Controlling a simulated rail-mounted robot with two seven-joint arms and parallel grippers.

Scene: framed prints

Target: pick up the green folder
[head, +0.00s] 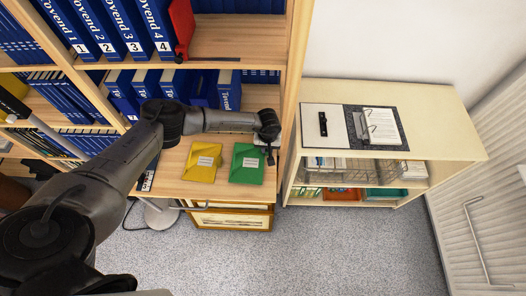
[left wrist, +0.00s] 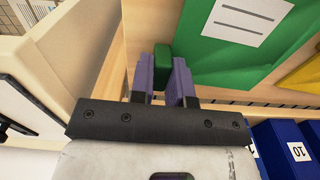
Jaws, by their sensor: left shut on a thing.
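The green folder (head: 246,164) with a white label lies on the light wood shelf surface, just right of the yellow folder (head: 202,162). My left gripper (head: 269,155) is at its upper right side. In the left wrist view, the purple fingers (left wrist: 163,75) are shut on a small green piece at the edge of the green folder (left wrist: 232,30). The folder appears to rest flat on the wood. How deep the grip reaches is hidden. My right gripper is not in view.
Shelves of blue binders (head: 148,28) rise behind and to the left. A low cabinet (head: 440,125) with an open ring binder (head: 378,126) stands at right. Framed prints (head: 232,219) stand below the folders. Grey carpet in front is clear.

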